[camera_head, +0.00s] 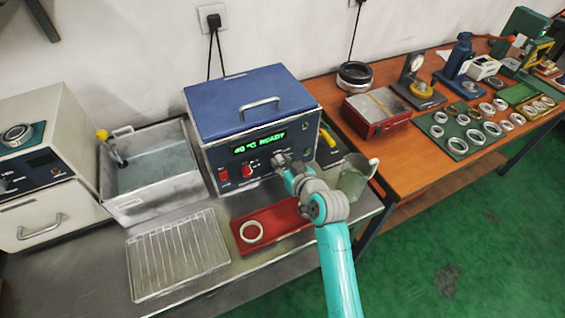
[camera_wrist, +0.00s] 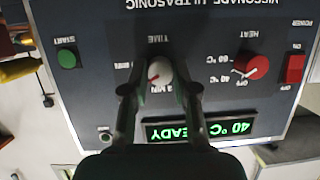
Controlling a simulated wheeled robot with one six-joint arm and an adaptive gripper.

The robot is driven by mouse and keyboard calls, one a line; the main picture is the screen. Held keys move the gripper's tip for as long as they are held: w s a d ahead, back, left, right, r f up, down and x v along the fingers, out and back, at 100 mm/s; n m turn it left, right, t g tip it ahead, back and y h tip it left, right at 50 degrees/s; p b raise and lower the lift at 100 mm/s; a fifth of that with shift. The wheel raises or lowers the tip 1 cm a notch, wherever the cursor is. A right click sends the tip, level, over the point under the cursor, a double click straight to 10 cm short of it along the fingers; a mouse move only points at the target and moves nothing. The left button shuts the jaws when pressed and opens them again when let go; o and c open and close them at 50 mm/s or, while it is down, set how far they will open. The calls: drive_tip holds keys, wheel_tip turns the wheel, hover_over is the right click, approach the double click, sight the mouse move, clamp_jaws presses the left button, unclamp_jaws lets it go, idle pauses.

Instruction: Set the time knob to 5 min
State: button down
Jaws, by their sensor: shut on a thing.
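The time knob (camera_wrist: 160,74) is a small pale round knob with a red pointer mark, on the dark front panel of the blue-lidded ultrasonic cleaner (camera_head: 256,105). The wrist view shows the panel upside down, with the word TIME beside the knob. My gripper (camera_wrist: 159,90) has a finger on each side of the knob and is shut on it. The fingers partly cover the minute marks, so I cannot read the exact setting. In the head view my gripper (camera_head: 281,161) is at the panel and hides the knob.
The panel has a red heat knob (camera_wrist: 251,67), red power switch (camera_wrist: 294,69), green start button (camera_wrist: 67,58) and display (camera_wrist: 199,129) reading 40 °C READY. A red tray (camera_head: 284,217) with a ring, a wire rack (camera_head: 178,256) and a jug (camera_head: 352,178) stand nearby.

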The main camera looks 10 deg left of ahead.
drive_tip(key=c, duration=0.9)
unclamp_jaws()
drive_tip(key=v, duration=1.2)
